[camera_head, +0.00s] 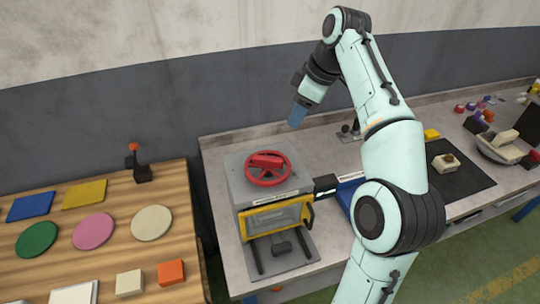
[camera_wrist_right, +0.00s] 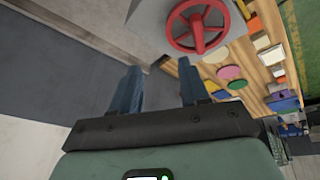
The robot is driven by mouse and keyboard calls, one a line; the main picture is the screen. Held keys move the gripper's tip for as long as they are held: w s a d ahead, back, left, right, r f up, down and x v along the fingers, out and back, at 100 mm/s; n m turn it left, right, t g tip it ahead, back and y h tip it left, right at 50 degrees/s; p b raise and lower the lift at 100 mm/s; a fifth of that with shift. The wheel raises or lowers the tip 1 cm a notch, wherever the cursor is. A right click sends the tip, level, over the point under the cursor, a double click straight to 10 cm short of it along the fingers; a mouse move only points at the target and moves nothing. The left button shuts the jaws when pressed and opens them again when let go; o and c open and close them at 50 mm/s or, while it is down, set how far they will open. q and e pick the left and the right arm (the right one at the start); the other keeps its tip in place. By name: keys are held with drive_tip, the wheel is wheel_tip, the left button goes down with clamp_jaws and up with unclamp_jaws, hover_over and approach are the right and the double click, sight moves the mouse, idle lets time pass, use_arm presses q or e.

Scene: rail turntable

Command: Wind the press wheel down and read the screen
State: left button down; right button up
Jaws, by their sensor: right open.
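The press is a grey box (camera_head: 238,189) on the grey bench, with a red wheel (camera_head: 267,168) lying flat on its top. A yellow-framed front (camera_head: 275,218) is on its near side. A small black unit (camera_head: 325,184), possibly the screen, sticks out at its right; I cannot read anything on it. My right gripper (camera_head: 297,116) is above and behind the wheel, apart from it. In the right wrist view my right gripper (camera_wrist_right: 160,78) has its blue fingers spread with nothing between them, and the red wheel (camera_wrist_right: 197,27) lies beyond them. My left gripper is out of view.
A wooden table (camera_head: 110,203) at the left holds coloured discs, plates and blocks. On the bench to the right are a black mat (camera_head: 462,183), a scale-like device (camera_head: 497,146) and several small coloured items. My right arm hides part of the bench.

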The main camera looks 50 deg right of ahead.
sight(269, 158)
drive_tip(key=s+a+n+y, duration=0.1)
drive_tip(key=a+n+y, duration=0.1)
drive_tip(key=a, duration=0.3)
drive_tip(key=b+x, duration=0.1)
drive_tip(key=x, duration=0.2)
drive_tip(key=b+x, duration=0.1)
drive_tip(key=x, duration=0.3)
drive_tip(key=b+x, duration=0.2)
drive_tip(key=x, duration=0.2)
drive_tip(key=shift+s+d+f, duration=0.15)
drive_tip(key=shift+s+d, duration=0.05)
drive_tip(key=shift+s, duration=0.05)
drive_tip(key=shift+w+a+f, duration=0.1)
drive_tip(key=shift+w+f, duration=0.1)
drive_tip(key=shift+f, duration=0.25)
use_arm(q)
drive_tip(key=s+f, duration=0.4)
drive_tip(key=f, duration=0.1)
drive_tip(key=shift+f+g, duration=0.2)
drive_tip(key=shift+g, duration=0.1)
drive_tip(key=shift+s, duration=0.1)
use_arm(e)
clamp_jaws()
